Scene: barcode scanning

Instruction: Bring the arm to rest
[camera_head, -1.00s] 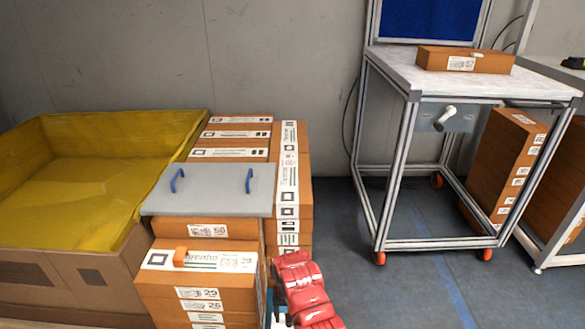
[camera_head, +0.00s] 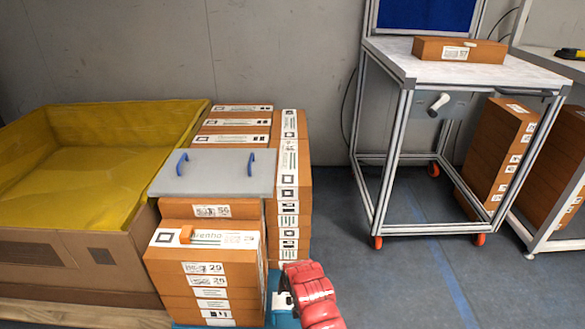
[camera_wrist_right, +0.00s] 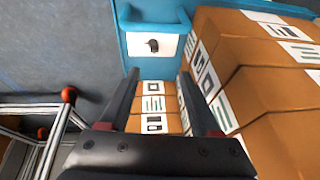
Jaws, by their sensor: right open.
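My right arm (camera_head: 312,293), red, reaches in at the bottom of the head view, just right of the front stack of brown boxes. Its gripper cannot be made out there. In the right wrist view, my right gripper (camera_wrist_right: 158,75) shows two dark fingers spread apart with nothing held between them. Brown labelled boxes (camera_wrist_right: 153,97) show beyond the gap. My left gripper is not in view.
Brown boxes (camera_head: 205,268) stand close to my right arm, with a grey lid with blue handles (camera_head: 212,174) behind. A yellow-lined bin (camera_head: 85,190) is at left. A wheeled table (camera_head: 480,68) holding a brown box (camera_head: 460,50) stands right. Floor (camera_head: 350,270) between is clear.

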